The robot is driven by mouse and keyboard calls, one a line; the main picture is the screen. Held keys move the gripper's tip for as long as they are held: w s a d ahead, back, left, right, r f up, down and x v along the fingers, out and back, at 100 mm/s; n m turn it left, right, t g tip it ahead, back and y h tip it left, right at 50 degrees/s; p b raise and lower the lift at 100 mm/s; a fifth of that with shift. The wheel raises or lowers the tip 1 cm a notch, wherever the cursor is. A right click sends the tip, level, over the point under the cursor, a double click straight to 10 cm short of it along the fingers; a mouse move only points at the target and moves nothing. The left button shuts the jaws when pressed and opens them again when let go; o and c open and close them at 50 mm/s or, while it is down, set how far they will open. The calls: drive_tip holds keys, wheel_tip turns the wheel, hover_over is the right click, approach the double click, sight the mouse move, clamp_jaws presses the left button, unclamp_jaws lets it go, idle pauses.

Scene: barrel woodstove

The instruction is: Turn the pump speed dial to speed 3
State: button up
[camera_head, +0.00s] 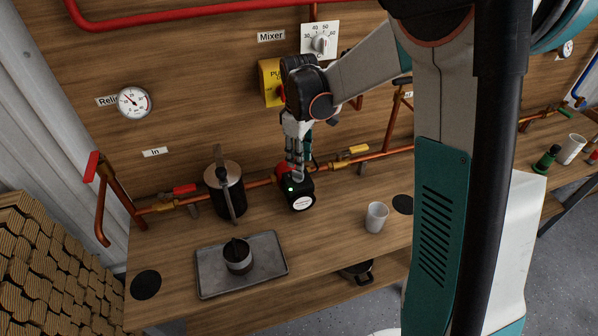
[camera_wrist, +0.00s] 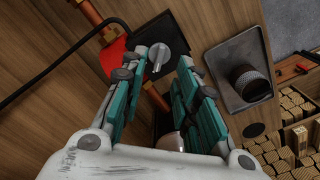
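The pump (camera_head: 296,186) is a small red and black unit with a green light, on the copper pipe above the bench. My gripper (camera_head: 295,172) points down at the pump's top and hides part of it. In the wrist view the pump's red body (camera_wrist: 117,58) shows at the upper left. A grey knob, seemingly the pump speed dial (camera_wrist: 161,58), lies on a dark face between the fingertips. The two teal-padded fingers of my gripper (camera_wrist: 165,63) are apart, one on each side of the knob. I cannot tell whether they touch it. Its speed marks are not readable.
A metal tray (camera_head: 214,285) with a dark cup (camera_head: 238,256) lies in front. A dark lidded pot (camera_head: 226,190) stands left of the pump, a grey cup (camera_head: 376,217) to the right. Pipes with red and yellow valve handles (camera_head: 358,149) run behind. A mixer dial (camera_head: 320,42) is above.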

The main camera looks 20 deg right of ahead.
sight(299, 173)
drive_tip(key=shift+f+b, duration=0.6)
drive_tip(key=shift+f, duration=2.15)
drive_tip(key=shift+c, duration=0.5)
clamp_jaws()
